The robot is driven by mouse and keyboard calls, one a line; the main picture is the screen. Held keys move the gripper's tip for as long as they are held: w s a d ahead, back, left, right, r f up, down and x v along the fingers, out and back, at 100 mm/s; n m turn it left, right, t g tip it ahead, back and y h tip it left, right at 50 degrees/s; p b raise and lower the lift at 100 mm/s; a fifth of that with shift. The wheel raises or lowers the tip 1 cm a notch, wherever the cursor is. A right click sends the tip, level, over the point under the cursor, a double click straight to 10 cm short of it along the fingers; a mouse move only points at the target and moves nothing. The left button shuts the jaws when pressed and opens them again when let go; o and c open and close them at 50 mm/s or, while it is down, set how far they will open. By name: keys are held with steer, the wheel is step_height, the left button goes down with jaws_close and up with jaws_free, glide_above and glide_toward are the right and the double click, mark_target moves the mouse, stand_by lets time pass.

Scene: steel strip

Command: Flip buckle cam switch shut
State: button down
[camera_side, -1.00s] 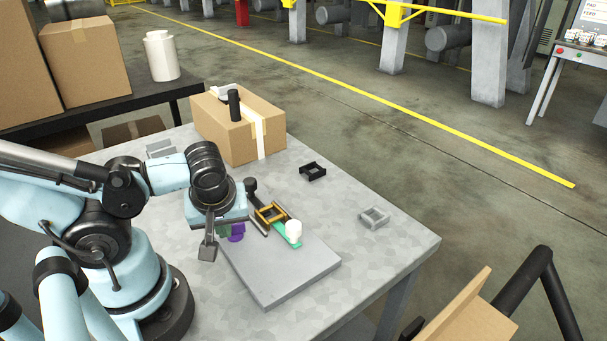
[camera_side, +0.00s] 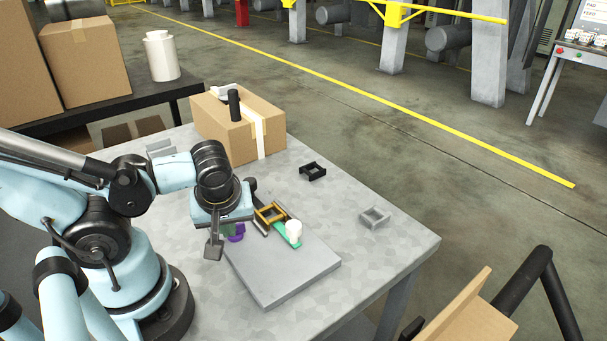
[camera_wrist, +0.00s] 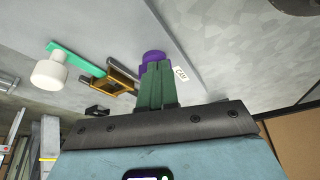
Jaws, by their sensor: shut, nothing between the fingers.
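A gold buckle frame (camera_side: 270,215) sits on the grey plate, with a green strip (camera_side: 287,246) and a white knob (camera_side: 294,229) beside it. They also show at the left of the wrist view: the buckle (camera_wrist: 121,80), the strip (camera_wrist: 75,58) and the knob (camera_wrist: 49,73). A purple rounded piece (camera_wrist: 153,56) is by a white label (camera_wrist: 181,74) that seems to read "CAM". It also shows partly below my gripper in the side view (camera_side: 237,238). My gripper (camera_wrist: 155,66) has green fingers, shut and empty. Their tips overlap the purple piece; I cannot tell whether they touch.
The grey plate (camera_side: 290,275) lies on a metal table. A black buckle frame (camera_side: 313,171) and a grey one (camera_side: 375,217) lie apart at the right. A taped carton (camera_side: 235,130) with a black-handled tool on top stands behind. The table's right side is mostly clear.

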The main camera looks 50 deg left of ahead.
steer(key=shift+w+d, duration=0.15)
steer(key=shift+w, duration=0.25)
steer(key=shift+d, duration=0.15)
steer(key=shift+s+d, duration=0.35)
steer(key=shift+d, duration=0.6)
steer(key=shift+s+d, duration=0.3)
steer(key=shift+d, duration=0.6)
steer(key=v, duration=0.9)
steer(key=shift+r, duration=0.4)
steer(key=shift+d, duration=0.1)
